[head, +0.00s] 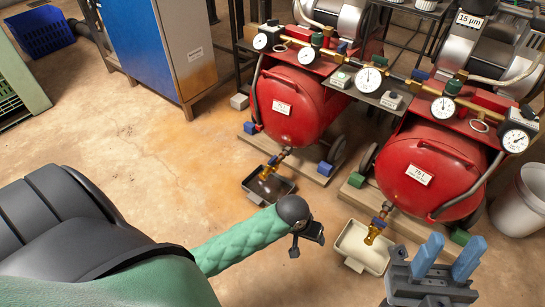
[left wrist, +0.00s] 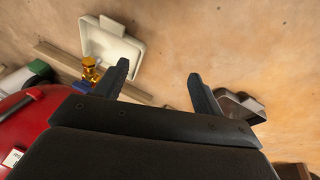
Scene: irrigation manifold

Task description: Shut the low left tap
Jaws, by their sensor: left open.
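The low left tap (head: 268,171), brass with a blue handle, hangs under the left red tank, above a dark tray (head: 252,194). In the left wrist view the dark tray (left wrist: 248,101) shows at right, partly behind a finger; I cannot make out the left tap there. My left gripper (head: 309,236) is small and dark in the head view, in front of and right of the dark tray. Its fingers (left wrist: 159,70) are open and empty over bare floor. My right gripper (head: 447,258), with blue fingers, is open and empty at lower right.
A similar brass tap (head: 374,232) sits above a cream tray (head: 350,259); it also shows in the left wrist view (left wrist: 90,70). Two red tanks (head: 300,105) (head: 425,170) carry gauges and pipes. A white bin (head: 522,205) stands right.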

